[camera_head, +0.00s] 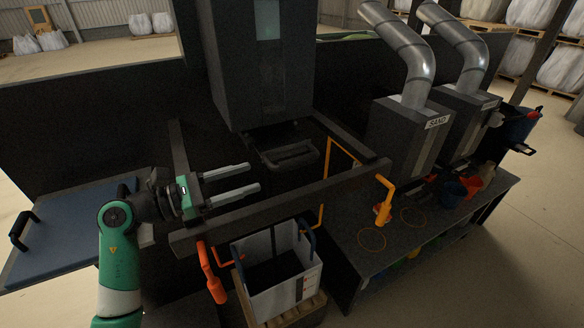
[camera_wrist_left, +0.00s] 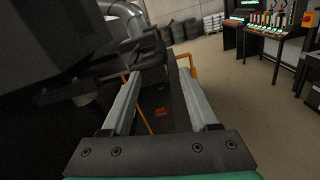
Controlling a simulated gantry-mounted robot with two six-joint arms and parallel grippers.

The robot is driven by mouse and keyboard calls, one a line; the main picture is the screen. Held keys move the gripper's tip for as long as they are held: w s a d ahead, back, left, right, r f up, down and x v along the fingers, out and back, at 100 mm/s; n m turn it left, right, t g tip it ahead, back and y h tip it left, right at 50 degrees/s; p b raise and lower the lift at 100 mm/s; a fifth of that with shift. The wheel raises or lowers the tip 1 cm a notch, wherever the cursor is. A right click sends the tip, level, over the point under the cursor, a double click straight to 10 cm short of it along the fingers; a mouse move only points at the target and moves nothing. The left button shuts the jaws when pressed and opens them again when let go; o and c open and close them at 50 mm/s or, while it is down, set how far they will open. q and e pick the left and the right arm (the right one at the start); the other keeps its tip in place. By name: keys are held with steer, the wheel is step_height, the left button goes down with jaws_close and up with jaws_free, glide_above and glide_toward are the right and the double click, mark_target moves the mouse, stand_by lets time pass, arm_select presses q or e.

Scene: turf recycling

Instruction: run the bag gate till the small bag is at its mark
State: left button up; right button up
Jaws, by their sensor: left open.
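A dark hopper (camera_head: 262,70) stands above the frame, with a black loop handle (camera_head: 290,154) at its underside, apparently the bag gate's. The handle also shows in the left wrist view (camera_wrist_left: 152,57), past the fingers. Below, the small white bag (camera_head: 262,247) hangs open with blue loops, above a wooden pallet. Its inside looks dark, and I cannot tell its fill level. My right gripper is not in view.
A dark frame bar (camera_head: 270,209) runs between my left gripper and the bag. Orange handles (camera_head: 384,200) (camera_head: 212,278) stand at both sides. A SAND hopper (camera_head: 408,135) stands on the right bench (camera_head: 395,244). A blue-topped table (camera_head: 70,225) is at left.

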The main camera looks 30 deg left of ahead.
mark_target(292, 164)
arm_select(q)
steer(key=b+x, duration=0.3)
steer(key=x, duration=0.7)
steer(key=shift+w+d+f, duration=0.1)
steer(key=shift+d, duration=0.1)
steer(key=shift+w+d, duration=0.35)
steer(key=shift+w, duration=0.15)
jaws_close()
stand_by(0.5)
